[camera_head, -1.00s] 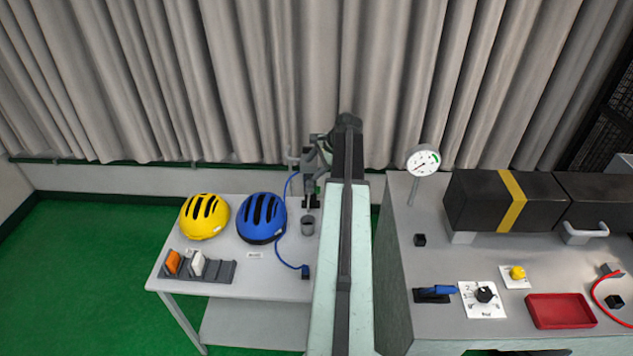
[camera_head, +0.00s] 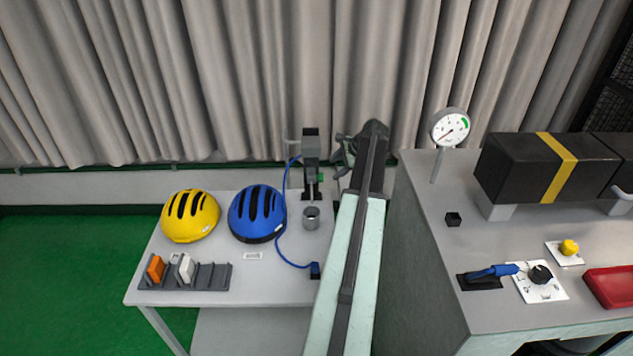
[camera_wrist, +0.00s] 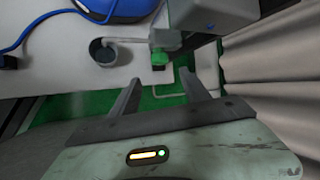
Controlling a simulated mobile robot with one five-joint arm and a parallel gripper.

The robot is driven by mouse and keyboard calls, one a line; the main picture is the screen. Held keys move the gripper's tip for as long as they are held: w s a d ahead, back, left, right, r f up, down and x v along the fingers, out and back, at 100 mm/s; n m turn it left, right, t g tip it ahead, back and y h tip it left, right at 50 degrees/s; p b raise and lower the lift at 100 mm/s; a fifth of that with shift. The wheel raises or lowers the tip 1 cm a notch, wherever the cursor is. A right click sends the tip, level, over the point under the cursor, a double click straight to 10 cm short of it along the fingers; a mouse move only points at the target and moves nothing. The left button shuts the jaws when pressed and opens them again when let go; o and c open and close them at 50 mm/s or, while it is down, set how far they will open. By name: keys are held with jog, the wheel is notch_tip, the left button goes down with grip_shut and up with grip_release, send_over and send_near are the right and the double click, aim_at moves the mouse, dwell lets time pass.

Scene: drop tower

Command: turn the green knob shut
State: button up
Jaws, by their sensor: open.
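The green knob (camera_wrist: 159,59) sits on a grey tap unit, seen at the top centre of the wrist view. In the head view the knob (camera_head: 321,178) is a small green spot on the right side of the grey unit (camera_head: 311,146). My gripper (camera_wrist: 161,90) is open and empty, its two fingers pointing toward the knob. The knob lies ahead of the gap between the fingertips, apart from them. In the head view my gripper is small and partly hidden at the arm's far end, right of the unit. A grey cup (camera_head: 311,217) stands below the spout.
A blue helmet (camera_head: 257,212), a yellow helmet (camera_head: 190,216) and a blue cable (camera_head: 283,238) lie on the white table. A grey bench (camera_head: 430,240) with a gauge (camera_head: 450,127) stands right of my arm. A curtain (camera_head: 250,80) hangs behind.

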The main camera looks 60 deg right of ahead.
aim_at(320, 178)
jog(key=b+x, duration=0.6)
jog(key=x, duration=0.2)
jog(key=shift+w+a+r, duration=0.15)
jog(key=shift+w+a, duration=0.1)
jog(key=shift+w, duration=0.1)
